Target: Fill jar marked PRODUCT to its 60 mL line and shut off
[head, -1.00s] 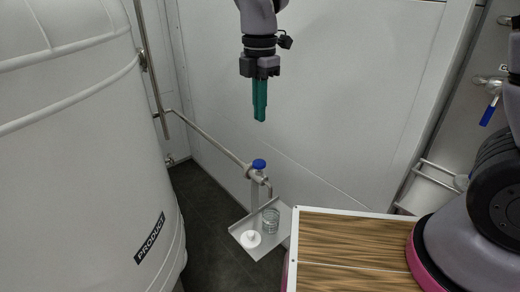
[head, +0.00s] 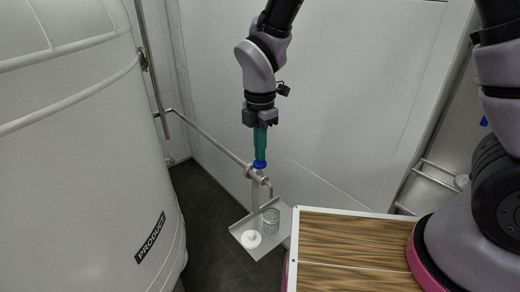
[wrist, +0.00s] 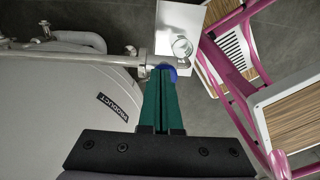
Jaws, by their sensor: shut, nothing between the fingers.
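The large white tank labelled PRODUCT (head: 90,150) stands at the left of the head view. A pipe runs from it to a tap with a blue knob (head: 260,166); the knob also shows in the wrist view (wrist: 171,70). A clear glass jar (head: 271,222) stands upright on a metal tray under the spout, and it shows in the wrist view (wrist: 182,47). I cannot see liquid or the jar's line. My gripper (head: 260,156) points down with its green fingers shut and empty, tips at or just above the blue knob; I cannot tell whether they touch.
A white lid-like disc (head: 251,239) lies on the metal tray (head: 268,252), left of the jar. A wood-topped, white-rimmed surface (head: 350,250) is at the lower right. The wall stands close behind the tap.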

